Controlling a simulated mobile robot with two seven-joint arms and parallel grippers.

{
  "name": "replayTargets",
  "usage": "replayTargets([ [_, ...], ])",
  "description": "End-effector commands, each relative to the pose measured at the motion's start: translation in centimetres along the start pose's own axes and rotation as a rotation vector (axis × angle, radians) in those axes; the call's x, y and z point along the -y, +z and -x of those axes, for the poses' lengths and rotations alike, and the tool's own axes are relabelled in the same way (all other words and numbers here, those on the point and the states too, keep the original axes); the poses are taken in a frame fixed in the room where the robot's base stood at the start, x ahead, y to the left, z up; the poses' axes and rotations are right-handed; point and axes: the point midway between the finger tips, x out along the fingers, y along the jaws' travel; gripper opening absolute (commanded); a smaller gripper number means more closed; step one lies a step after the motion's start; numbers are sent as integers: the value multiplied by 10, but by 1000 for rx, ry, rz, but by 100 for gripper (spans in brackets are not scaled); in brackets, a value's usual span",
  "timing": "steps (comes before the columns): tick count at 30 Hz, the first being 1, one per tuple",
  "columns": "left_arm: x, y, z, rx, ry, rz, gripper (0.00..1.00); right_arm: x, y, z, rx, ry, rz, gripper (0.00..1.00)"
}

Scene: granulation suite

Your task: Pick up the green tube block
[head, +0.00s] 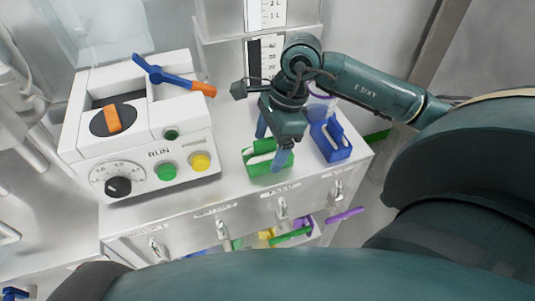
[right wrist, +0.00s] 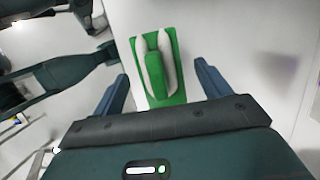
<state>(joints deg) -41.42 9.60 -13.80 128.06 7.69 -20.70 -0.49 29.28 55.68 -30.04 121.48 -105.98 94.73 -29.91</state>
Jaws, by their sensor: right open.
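The green tube block (head: 259,166) stands on the white counter, right of the machine with the RUN panel. It has a raised green middle between pale curved pieces. My right gripper (head: 272,146) is open above it, its blue fingers pointing down and partly hiding it. In the right wrist view the block (right wrist: 154,70) lies between and beyond the two spread fingers (right wrist: 161,82), with gaps at both sides. I cannot tell how high the fingertips are above it. A small blue part at the lower left corner of the head view may be my left gripper (head: 14,293).
A similar blue block (head: 331,141) stands close to the right of the green one. The white machine (head: 140,125) with knobs and buttons takes the counter's left side. Valves (head: 281,209) and colored handles line the counter's front. A scaled panel (head: 265,60) stands behind.

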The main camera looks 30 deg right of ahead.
Motion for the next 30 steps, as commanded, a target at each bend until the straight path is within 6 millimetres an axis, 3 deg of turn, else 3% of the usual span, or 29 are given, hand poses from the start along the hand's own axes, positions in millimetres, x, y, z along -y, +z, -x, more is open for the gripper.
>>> replayTargets([
  [4, 0, 1, 0, 2, 0, 0, 34, 0, 0, 0, 0, 0, 0, 76],
  [23, 0, 1, -1, 1, 0, -1, 34, 0, 0, 1, 0, 0, 0, 24],
  [30, 0, -1, -1, -2, 0, -2, 34, 0, 1, 2, 1, -1, 0, 23],
])
